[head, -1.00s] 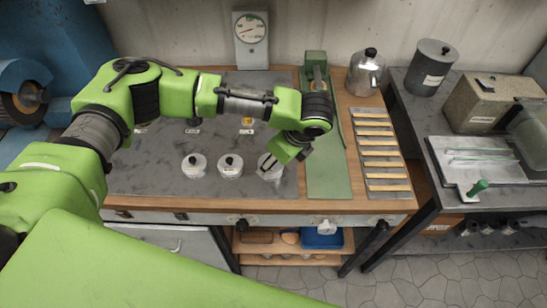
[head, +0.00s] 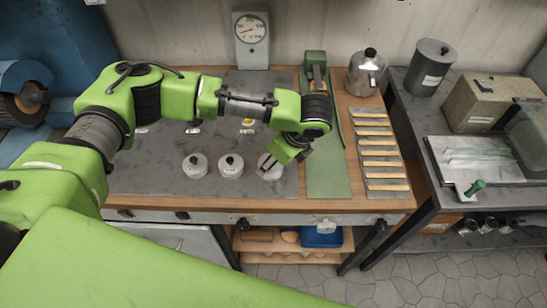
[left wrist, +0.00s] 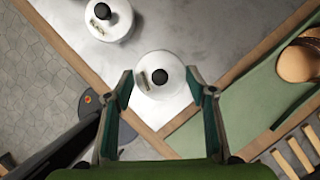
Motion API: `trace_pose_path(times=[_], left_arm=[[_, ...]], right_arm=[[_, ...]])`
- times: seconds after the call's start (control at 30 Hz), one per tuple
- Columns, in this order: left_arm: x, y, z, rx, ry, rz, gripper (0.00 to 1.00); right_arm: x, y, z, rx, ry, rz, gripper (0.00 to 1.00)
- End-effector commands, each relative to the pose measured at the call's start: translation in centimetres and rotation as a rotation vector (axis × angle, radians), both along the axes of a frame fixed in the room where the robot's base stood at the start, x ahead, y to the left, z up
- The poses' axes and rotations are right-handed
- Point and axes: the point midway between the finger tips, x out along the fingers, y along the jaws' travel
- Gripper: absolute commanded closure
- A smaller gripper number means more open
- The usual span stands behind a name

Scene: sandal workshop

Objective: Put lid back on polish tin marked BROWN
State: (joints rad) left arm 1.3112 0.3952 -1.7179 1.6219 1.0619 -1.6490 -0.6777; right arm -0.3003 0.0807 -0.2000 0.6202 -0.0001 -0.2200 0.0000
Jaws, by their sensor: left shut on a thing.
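Three round pale lids with black knobs stand in a row on the grey bench mat: a left lid (head: 195,166), a middle lid (head: 231,166) and a right lid (head: 270,167). My left gripper (head: 284,169) is at the right lid, partly covering it. My right gripper is not in view.
A green strip (head: 325,175) and a rack of wooden slats (head: 380,150) lie right of the mat. A metal pot (head: 366,72) and a dial gauge (head: 251,38) stand at the back. The bench's front edge is close to the lids. Bare mat lies left of them.

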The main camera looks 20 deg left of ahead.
Motion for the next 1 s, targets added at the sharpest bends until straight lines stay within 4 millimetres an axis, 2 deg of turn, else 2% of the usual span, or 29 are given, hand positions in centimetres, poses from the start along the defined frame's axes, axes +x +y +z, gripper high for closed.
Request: trace_pose_path(times=[0.27,0.3,0.37,0.6,0.7,1.0], left_arm=[[0.01,-0.02,0.00,0.000,-0.001,0.000,0.64],[0.02,-0.01,0.00,0.000,-0.001,0.000,0.41],[0.02,-0.01,0.00,0.000,-0.001,0.000,0.29],[0.02,-0.01,0.00,0.000,-0.001,0.000,0.29],[0.02,-0.01,0.00,0.000,0.000,0.000,0.13],[0.02,0.00,0.01,0.000,0.000,0.000,0.13]], right_arm=[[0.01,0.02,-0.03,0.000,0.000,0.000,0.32],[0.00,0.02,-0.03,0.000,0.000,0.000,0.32],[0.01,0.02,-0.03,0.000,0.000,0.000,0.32],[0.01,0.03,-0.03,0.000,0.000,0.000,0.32],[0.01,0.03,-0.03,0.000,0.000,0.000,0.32],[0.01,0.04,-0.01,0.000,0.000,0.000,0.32]])
